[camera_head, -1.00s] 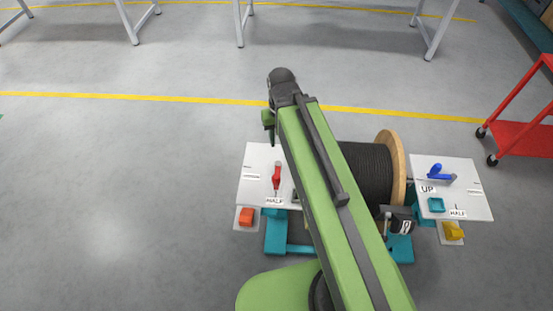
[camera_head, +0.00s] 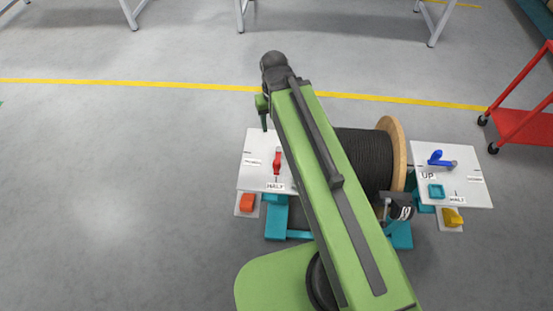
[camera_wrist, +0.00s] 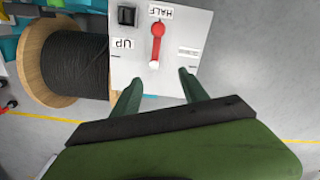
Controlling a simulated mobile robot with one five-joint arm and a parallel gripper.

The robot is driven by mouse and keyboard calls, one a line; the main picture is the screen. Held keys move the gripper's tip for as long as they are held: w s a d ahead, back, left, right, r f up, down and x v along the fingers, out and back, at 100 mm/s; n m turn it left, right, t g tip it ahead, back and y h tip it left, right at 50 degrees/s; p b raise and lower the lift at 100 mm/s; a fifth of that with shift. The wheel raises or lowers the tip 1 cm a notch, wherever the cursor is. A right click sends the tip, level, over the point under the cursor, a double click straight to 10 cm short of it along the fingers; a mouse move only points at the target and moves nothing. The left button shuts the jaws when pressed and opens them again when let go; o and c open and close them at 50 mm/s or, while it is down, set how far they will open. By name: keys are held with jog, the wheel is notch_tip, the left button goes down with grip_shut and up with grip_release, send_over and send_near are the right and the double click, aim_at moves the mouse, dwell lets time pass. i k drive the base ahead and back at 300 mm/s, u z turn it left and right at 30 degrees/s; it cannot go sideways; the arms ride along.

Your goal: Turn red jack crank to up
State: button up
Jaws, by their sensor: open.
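The red jack crank (camera_head: 277,162) stands on a white panel (camera_head: 254,171) left of the cable reel in the head view. In the wrist view the red crank (camera_wrist: 157,42) lies along the panel, its red knob near the HALF label (camera_wrist: 160,12) and its white end towards my gripper. The UP label (camera_wrist: 124,44) is to its left on the same panel. My gripper (camera_wrist: 154,83) is open and empty, its two green fingers spread below the crank's white end, apart from it. In the head view my gripper (camera_head: 264,122) is small and partly hidden by my arm.
A cable reel (camera_head: 366,160) with a wooden flange stands right of the panel, partly behind my arm. A second panel (camera_head: 465,190) with a blue crank (camera_head: 440,160) is further right. A red cart (camera_head: 523,122) stands at the right edge. Floor to the left is clear.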

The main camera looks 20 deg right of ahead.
aim_at(276, 164)
jog(key=z, duration=0.1)
jog(key=k, duration=0.5)
jog(key=u, duration=1.95)
jog(key=i, duration=0.2)
jog(key=k, duration=0.75)
jog(key=z, duration=0.2)
jog(key=i, duration=0.75)
jog(key=u, duration=0.05)
